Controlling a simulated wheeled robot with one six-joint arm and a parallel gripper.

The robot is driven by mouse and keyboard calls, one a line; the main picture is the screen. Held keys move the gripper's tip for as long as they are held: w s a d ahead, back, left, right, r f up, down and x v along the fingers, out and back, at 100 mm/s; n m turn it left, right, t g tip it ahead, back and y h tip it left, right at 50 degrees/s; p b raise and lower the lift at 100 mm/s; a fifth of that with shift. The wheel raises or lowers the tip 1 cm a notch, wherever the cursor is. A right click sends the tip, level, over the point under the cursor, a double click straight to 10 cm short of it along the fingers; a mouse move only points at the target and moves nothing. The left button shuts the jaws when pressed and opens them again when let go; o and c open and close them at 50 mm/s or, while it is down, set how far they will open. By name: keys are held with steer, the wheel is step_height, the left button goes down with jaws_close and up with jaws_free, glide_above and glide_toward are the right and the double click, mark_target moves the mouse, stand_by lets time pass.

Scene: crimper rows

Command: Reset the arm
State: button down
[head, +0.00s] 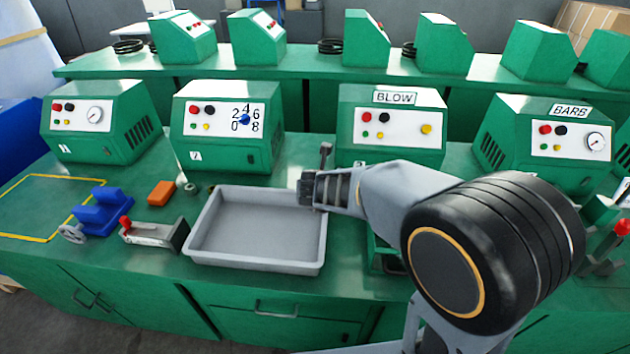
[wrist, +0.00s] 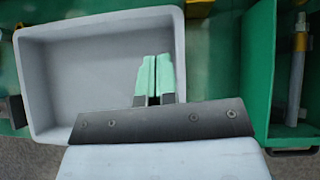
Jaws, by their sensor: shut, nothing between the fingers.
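My gripper (head: 308,188) is at the end of my grey arm, which reaches in from the right in the head view. It is above the right edge of an empty grey tray (head: 212,254) on the green bench. In the wrist view my gripper (wrist: 154,60) shows two light-green fingertips side by side, shut with nothing held. Behind them is the bare inside of the grey tray (wrist: 60,70). My arm hides part of the bench to the right of the tray.
Green machines stand behind: one with a dial (head: 225,125), one marked BLOW (head: 390,125), one marked BARB (head: 548,145). Left of the tray are a blue vise (head: 100,212), an orange block (head: 161,192) and a red-handled clamp (head: 155,234). A yellow-outlined area (head: 45,205) is empty.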

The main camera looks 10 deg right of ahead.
steer(key=s+a+n+y, duration=0.1)
steer(key=a+n+y, duration=0.45)
steer(key=n, duration=0.75)
steer(key=s+r+n+g+y, duration=0.15)
steer(key=s+n+g, duration=0.25)
steer(key=s+n, duration=0.8)
steer(key=s+d+r+n+h, duration=0.1)
steer(key=s+d+n+h, duration=0.2)
steer(key=d+n, duration=0.3)
steer(key=s+d+r+n+g+h, duration=0.1)
steer(key=s+d+n+h, duration=0.2)
steer(key=d+n, duration=0.3)
steer(key=shift+s+d+n, duration=0.3)
steer(key=shift+s+d, duration=0.4)
steer(key=shift+d, duration=1.05)
